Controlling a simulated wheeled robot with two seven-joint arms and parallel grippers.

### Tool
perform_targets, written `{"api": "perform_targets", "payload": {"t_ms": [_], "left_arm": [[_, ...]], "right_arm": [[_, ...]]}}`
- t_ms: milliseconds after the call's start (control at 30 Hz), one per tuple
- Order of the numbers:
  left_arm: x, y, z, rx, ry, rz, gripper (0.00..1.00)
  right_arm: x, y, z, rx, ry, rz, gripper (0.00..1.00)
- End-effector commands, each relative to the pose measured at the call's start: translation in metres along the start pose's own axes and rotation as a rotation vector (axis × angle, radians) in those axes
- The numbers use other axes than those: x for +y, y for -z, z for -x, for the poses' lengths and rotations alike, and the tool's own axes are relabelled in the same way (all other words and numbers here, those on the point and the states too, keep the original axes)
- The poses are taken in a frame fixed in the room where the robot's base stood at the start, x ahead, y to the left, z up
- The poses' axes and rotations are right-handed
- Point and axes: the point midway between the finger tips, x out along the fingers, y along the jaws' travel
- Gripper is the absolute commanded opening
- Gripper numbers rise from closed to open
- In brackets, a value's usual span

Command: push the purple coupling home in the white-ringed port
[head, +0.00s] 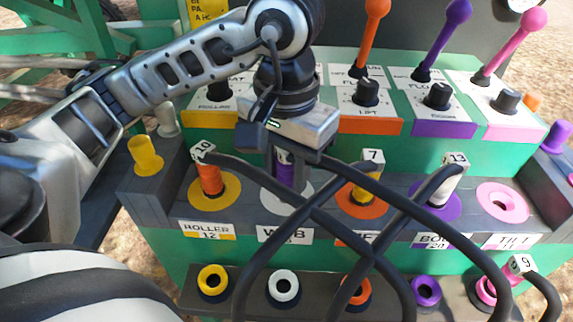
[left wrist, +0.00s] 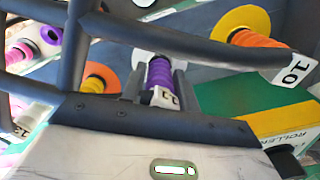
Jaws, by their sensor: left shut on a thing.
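The purple coupling (head: 286,174) stands upright at the white-ringed port (head: 299,198), between the orange coupling on the yellow ring and the yellow coupling on the orange ring. My left gripper (head: 286,165) is above the port, shut on the purple coupling. In the left wrist view the ribbed purple coupling (left wrist: 160,73) lies between the two fingers, and its far end meets the white ring (left wrist: 143,56). How deep it sits cannot be told. A numbered tag is on its near end. My right gripper is not in view.
An orange coupling (head: 210,179), a yellow coupling (head: 366,188) and a white coupling (head: 445,187) stand in neighbouring ports. The pink-ringed port (head: 502,202) is empty. Dark hoses (head: 385,205) cross in front. Knobs and coloured levers (head: 440,42) rise behind; a lower row holds coloured sockets (head: 283,287).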

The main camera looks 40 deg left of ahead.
Motion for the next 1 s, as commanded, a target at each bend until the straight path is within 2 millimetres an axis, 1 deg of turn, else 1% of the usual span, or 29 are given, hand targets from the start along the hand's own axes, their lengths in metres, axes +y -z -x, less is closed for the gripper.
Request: {"api": "perform_targets", "payload": {"t_ms": [600,1000], "left_arm": [[0.0001,-0.0006,-0.0035,-0.003,0.000,-0.001,0.01],[0.0001,-0.0007,-0.0034,-0.003,0.001,-0.001,0.01]], "right_arm": [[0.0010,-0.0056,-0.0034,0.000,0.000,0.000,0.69],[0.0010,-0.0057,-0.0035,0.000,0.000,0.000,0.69]]}}
